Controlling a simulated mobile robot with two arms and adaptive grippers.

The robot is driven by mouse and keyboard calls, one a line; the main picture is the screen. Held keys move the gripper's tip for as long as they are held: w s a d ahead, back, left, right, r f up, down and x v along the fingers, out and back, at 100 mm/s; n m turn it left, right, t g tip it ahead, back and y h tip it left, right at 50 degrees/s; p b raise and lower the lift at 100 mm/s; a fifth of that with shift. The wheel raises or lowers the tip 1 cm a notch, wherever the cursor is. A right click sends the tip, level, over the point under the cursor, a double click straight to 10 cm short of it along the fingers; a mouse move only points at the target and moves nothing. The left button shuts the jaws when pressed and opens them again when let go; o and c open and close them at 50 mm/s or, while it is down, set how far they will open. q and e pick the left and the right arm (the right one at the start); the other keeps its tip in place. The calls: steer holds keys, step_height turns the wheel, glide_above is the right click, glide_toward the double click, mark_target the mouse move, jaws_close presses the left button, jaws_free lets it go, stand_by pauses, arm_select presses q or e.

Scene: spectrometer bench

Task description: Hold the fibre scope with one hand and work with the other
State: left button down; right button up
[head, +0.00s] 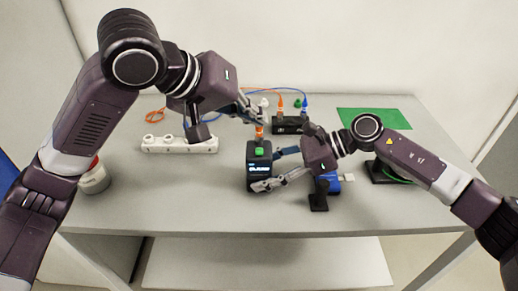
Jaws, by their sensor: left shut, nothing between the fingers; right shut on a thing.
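The fibre scope looks to be the dark handheld device (259,152) with a lit screen and a green button, upright near the middle of the bench. My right gripper (268,171) is shut on its body, fingers across it from the right. An orange piece (259,131) sits at the top of the scope. My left gripper (260,117) is shut and empty just above this orange piece; I cannot tell whether it touches it.
A black box (289,125) with orange and blue fibre plugs stands behind. A white strip (180,146) with several round tops lies left. A red-topped pot (94,180) is at the left edge. A blue item (331,183) is right of the scope. A green mat (372,118) lies back right.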

steer(key=o, duration=0.9)
steer(key=shift+o, duration=0.2)
